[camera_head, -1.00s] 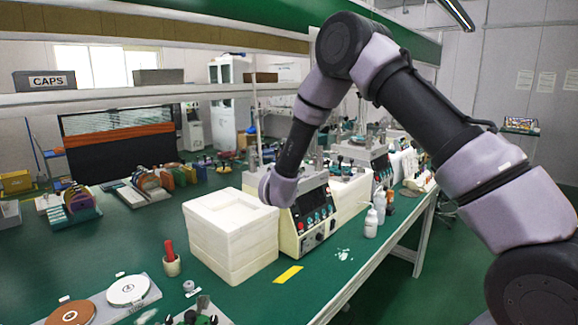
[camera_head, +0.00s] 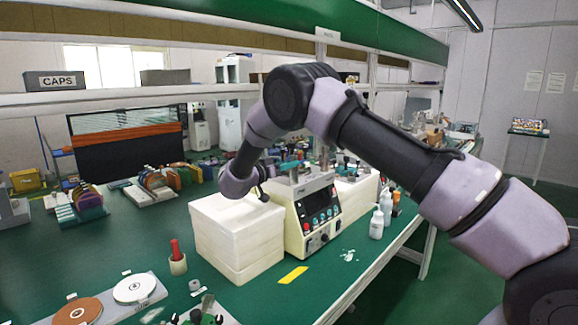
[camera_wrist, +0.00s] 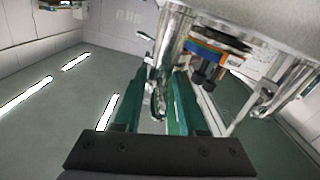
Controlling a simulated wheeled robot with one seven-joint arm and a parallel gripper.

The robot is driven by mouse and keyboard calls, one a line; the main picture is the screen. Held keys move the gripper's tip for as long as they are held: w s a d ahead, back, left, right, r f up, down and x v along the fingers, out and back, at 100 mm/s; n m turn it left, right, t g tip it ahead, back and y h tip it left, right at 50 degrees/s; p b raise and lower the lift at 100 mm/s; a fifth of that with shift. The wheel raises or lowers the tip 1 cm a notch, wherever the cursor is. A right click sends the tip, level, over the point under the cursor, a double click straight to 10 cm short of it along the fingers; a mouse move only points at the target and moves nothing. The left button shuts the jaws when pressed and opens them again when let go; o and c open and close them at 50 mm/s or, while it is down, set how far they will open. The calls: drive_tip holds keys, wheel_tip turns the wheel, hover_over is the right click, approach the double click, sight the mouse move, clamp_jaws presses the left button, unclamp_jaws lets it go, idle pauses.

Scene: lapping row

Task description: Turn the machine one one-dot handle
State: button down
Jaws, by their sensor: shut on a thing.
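Machine one (camera_head: 318,210) is a cream unit with a dark control panel, on the green bench in the head view. My gripper (camera_wrist: 159,84) shows in the wrist view as two green fingers with a shiny metal piece (camera_wrist: 157,105) between them. It is shut on this piece, which seems to be the handle. Bright metal posts (camera_wrist: 172,45) rise close beside it. No dot mark is readable. In the head view my wrist is bent down behind the white block stack, at the machine's left rear, and the handle is not clearly visible there.
A stack of white blocks (camera_head: 235,235) stands left of the machine. White bottles (camera_head: 377,222) stand to its right. A shelf (camera_head: 130,95) runs above the bench.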

drive_tip(key=shift+r, duration=0.15)
drive_tip(key=c, duration=0.8)
unclamp_jaws()
drive_tip(key=v, duration=1)
drive_tip(key=shift+s+a, duration=0.2)
drive_tip(key=shift+a, duration=0.1)
